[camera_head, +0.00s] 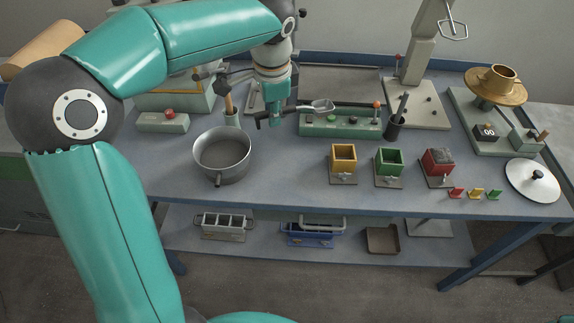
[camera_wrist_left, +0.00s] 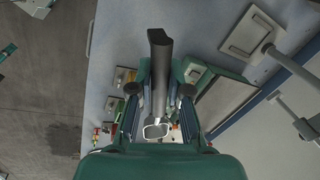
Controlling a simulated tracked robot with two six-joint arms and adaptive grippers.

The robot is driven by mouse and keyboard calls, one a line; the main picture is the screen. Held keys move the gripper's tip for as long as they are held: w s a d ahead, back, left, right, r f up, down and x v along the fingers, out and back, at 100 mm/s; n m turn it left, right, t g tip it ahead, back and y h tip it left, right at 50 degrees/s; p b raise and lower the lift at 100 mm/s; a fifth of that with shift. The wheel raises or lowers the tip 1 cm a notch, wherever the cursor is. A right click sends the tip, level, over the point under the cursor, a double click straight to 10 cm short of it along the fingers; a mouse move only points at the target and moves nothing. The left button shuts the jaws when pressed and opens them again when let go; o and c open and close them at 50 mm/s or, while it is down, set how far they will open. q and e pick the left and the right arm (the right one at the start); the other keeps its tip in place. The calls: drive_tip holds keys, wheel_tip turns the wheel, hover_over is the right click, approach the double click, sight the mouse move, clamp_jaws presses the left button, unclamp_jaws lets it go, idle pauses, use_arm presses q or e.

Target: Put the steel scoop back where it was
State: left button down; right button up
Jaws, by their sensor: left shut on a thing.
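My left gripper (camera_head: 274,116) is shut on the dark handle of the steel scoop (camera_head: 322,106) above the back half of the bench. The scoop lies roughly level in the head view, its bowl pointing right, over or in front of a green control box. In the left wrist view the black handle (camera_wrist_left: 160,58) stands out between the fingers (camera_wrist_left: 162,92), and the metal bowl (camera_wrist_left: 157,130) shows below it. I cannot tell how high the scoop is above the bench. My right gripper is in neither view.
A dark cup (camera_head: 394,128) stands right of the control box (camera_head: 340,125). Yellow (camera_head: 343,158), green (camera_head: 389,162) and red (camera_head: 437,164) bins line the front.

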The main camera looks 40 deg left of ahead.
sight(273, 175)
use_arm(q)
drive_tip(key=f, duration=1.2)
drive_tip(key=f+b, duration=0.1)
drive_tip(key=f, duration=0.6)
drive_tip(key=shift+s+a+f, duration=0.1)
drive_tip(key=shift+s+a, duration=0.1)
drive_tip(key=shift+a, duration=0.05)
drive_tip(key=c, duration=1.5)
unclamp_jaws()
drive_tip(key=shift+c, duration=0.2)
drive_tip(key=o, duration=0.4)
